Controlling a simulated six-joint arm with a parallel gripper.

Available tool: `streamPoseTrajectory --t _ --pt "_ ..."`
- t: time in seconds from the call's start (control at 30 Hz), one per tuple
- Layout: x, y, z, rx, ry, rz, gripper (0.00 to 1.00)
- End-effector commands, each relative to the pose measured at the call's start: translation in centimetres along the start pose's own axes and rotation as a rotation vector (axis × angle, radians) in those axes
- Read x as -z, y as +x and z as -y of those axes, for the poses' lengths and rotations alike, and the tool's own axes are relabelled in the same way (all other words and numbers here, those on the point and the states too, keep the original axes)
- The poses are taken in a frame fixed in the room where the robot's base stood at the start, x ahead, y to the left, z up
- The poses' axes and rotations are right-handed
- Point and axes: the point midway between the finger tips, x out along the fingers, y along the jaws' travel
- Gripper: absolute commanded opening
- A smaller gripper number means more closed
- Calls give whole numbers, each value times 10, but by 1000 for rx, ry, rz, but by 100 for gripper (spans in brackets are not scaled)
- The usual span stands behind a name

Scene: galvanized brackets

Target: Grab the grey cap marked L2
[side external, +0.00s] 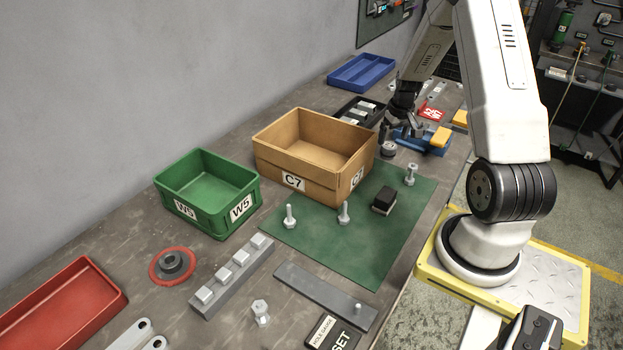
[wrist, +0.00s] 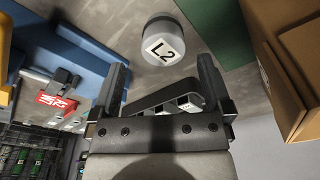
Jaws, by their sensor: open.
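The grey cap marked L2 (wrist: 161,38) sits on the table in the wrist view, its label facing up. It lies ahead of my gripper (wrist: 165,72), roughly midway between the two fingers and beyond their tips. My gripper is open with nothing between its fingers. In the side view the cap (side external: 389,149) is a small round grey piece on the table just behind the green mat. My gripper (side external: 390,130) hangs above and close to it there. The exact gap between the fingertips and the cap is hard to tell.
The cardboard box C7 (side external: 296,161) stands left of the cap. A black tray with pale pieces (side external: 350,120) is behind it, and a blue fixture (side external: 408,138) is close on the right. Bolts and a black block (side external: 384,196) stand on the green mat (side external: 345,250).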

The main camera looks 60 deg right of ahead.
Motion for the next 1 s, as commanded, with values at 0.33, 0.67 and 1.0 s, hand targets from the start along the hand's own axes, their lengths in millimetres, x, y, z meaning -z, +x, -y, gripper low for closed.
streamPoseTrajectory --t 0.33,0.67,1.0 --pt "0 30 4 1 -1 2 100" --pt "1 50 4 -2 0 -1 100" --pt "1 50 4 -2 0 -1 100"
